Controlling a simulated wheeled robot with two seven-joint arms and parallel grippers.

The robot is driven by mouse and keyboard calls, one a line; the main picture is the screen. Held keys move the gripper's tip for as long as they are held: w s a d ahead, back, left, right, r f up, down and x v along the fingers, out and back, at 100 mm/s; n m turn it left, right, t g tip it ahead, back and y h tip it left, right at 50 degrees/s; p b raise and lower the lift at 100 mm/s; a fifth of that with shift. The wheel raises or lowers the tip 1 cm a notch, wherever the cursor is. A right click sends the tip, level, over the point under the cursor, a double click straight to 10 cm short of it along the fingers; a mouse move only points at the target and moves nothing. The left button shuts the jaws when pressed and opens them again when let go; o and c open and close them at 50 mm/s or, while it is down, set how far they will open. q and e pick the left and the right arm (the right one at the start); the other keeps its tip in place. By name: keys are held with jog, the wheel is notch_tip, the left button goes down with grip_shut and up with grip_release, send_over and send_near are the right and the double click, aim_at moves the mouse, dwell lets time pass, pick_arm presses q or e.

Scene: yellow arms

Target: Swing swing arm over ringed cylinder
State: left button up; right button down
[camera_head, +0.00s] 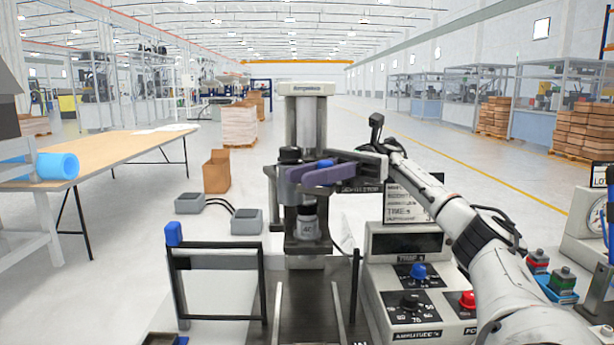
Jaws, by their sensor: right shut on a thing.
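The ringed cylinder (307,224) stands upright, with a pale label, at the foot of the press column in the middle. Above it is the grey-black swing arm (285,180), with a blue grip at its right end. My right gripper (322,172) reaches in from the right, with its long purple-grey fingers shut on the swing arm's blue grip. The fingers hide part of the arm and column. I cannot tell exactly how the arm lines up over the cylinder. My left gripper is not in view.
A control box (415,300) with knobs stands right of the column. A black frame (218,255) with a blue-topped post stands left. Two grey pedals (247,222) lie behind it on the left. A wooden table (110,150) is farther left, and a dial scale (590,220) is at far right.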

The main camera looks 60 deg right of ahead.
jog(key=c, duration=1.8)
grip_release()
jog(key=shift+r, duration=0.15)
jog(key=shift+r+p, duration=2.1)
jog(key=shift+r, duration=2.9)
